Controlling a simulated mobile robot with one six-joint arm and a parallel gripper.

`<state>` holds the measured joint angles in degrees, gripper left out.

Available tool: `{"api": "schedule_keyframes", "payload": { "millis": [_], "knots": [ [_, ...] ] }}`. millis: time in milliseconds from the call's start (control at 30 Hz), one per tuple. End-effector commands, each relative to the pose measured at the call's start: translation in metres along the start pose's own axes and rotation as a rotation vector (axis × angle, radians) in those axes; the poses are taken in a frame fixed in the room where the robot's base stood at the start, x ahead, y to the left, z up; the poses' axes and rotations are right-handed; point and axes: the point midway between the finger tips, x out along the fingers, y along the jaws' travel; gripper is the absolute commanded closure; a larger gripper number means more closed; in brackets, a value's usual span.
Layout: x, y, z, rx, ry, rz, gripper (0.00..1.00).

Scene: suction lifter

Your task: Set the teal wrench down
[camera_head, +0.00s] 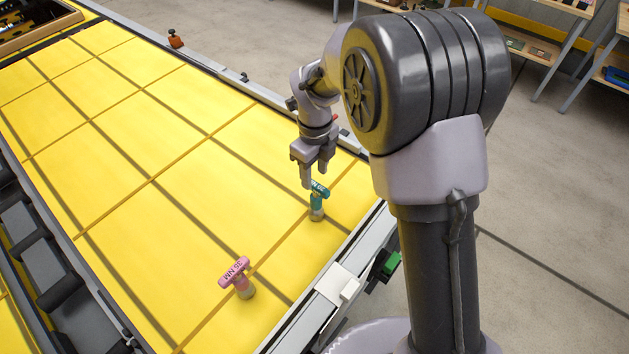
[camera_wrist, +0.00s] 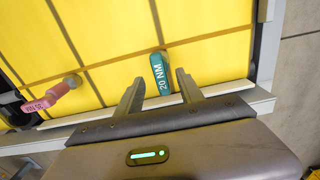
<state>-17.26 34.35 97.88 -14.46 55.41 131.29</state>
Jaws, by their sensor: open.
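The teal wrench (camera_head: 318,198) stands upright on the yellow surface, its T-shaped handle on top and a pale foot below. It also shows in the wrist view (camera_wrist: 160,75), with "20 NM" on its handle. My gripper (camera_head: 314,182) is at the height of the handle in the head view. In the wrist view my gripper (camera_wrist: 158,82) has its two fingers spread, one on each side of the teal handle, with gaps showing. Whether either finger touches it cannot be told.
A pink wrench (camera_head: 237,276) marked "35 NM" stands on the same yellow panel (camera_head: 170,240), nearer the front; it also shows in the wrist view (camera_wrist: 62,90). A metal rail edges the panel, with a white block and a green part (camera_head: 391,263). Wide yellow areas are clear.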

Motion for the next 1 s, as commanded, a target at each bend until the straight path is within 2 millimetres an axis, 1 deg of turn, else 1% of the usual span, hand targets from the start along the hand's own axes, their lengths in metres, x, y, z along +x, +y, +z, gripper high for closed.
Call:
{"api": "schedule_keyframes", "payload": {
  "millis": [33, 100, 200, 300, 467, 533, 567, 667, 700, 767, 800, 833, 900, 1000],
  "knots": [
    [-0.017, -0.001, 0.001, 0.000, -0.004, -0.003, 0.55],
    [-0.036, 0.000, 0.001, 0.001, -0.003, -0.002, 0.55],
    [-0.056, 0.000, 0.001, 0.000, -0.003, -0.001, 0.55],
    [-0.068, 0.000, 0.000, 0.000, -0.001, 0.000, 0.55],
    [-0.073, 0.000, -0.001, -0.006, -0.002, -0.001, 0.55],
    [-0.086, 0.001, -0.009, -0.065, -0.022, -0.008, 0.55],
    [-0.098, 0.001, -0.016, -0.121, -0.039, -0.015, 0.55],
    [-0.151, 0.013, -0.061, -0.439, -0.120, -0.077, 0.55],
    [-0.172, 0.021, -0.085, -0.605, -0.150, -0.122, 0.55],
    [-0.196, 0.039, -0.121, -0.862, -0.181, -0.207, 0.55],
    [-0.206, 0.052, -0.143, -1.031, -0.188, -0.273, 0.55],
    [-0.211, 0.062, -0.159, -1.152, -0.186, -0.323, 0.55],
    [-0.216, 0.084, -0.190, -1.405, -0.157, -0.436, 0.55],
    [-0.211, 0.105, -0.216, -1.661, -0.095, -0.556, 0.55]
  ]
}}
